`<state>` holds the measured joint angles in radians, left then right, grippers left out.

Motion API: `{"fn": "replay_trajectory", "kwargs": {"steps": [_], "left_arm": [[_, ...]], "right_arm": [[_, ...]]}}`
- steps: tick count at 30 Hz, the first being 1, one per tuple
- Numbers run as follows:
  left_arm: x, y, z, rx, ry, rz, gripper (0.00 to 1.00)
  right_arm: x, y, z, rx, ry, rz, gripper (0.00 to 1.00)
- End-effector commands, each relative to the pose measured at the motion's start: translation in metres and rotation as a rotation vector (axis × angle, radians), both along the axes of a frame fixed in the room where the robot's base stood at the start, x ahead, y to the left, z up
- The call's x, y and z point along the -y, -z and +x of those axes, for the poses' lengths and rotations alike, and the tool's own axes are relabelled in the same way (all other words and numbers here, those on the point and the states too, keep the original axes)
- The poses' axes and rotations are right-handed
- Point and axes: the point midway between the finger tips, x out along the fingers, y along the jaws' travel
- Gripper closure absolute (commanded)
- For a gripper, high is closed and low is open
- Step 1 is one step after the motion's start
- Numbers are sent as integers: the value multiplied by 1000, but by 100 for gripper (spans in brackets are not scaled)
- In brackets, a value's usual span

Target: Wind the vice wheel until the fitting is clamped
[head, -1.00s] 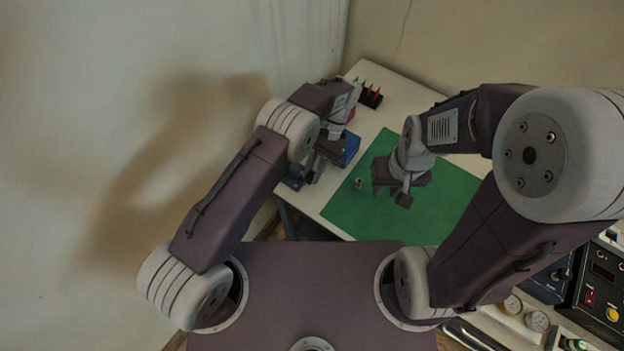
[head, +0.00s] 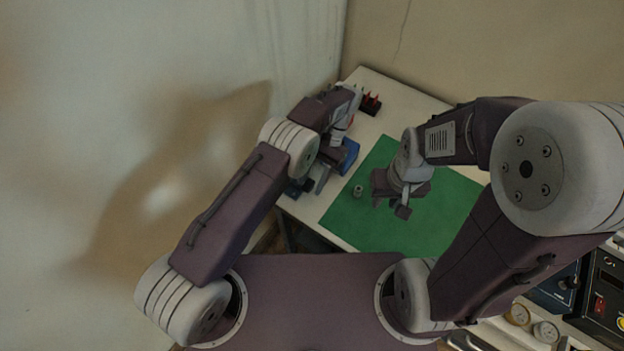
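The vice, with blue parts (head: 349,155), stands at the left edge of the table in the head view. My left gripper (head: 318,172) is over it and covers much of it. The wheel and the jaws cannot be made out, nor whether the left fingers hold anything. A small metallic piece (head: 358,191), perhaps a fitting, is on the green mat just right of the vice.
The green mat (head: 440,220) is mostly bare on the white table (head: 405,98). A dark rack with red-topped items (head: 370,103) stands at the back. Gauges (head: 545,331) and a dark control box (head: 603,290) are at the lower right. A wall is close on the left.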

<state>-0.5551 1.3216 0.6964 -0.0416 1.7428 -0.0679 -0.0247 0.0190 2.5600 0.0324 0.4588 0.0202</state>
Motion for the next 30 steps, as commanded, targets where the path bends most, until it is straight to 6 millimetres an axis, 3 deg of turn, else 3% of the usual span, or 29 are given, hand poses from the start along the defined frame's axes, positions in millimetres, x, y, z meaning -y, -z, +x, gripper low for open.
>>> {"fn": "replay_trajectory", "kwargs": {"steps": [5, 11, 20, 22, 24, 30], "left_arm": [[0, -4, 1, 2, 0, 0, 60], [2, -36, 1, 4, 1, -2, 60], [59, -80, -36, 3, 6, -1, 60], [73, -102, -45, 0, 6, 0, 60], [84, -110, -53, 0, 4, 1, 60], [97, -113, -61, -1, 2, 2, 60]], "right_arm": [[0, 1, 0, 0, 0, 0, 73], [0, 10, 0, 0, 0, 0, 73], [0, 12, 0, 0, 0, 0, 73], [0, -10, 0, -1, 0, 0, 73], [0, -25, 0, 0, 0, 0, 73], [0, -46, 0, 0, 0, 0, 73]]}}
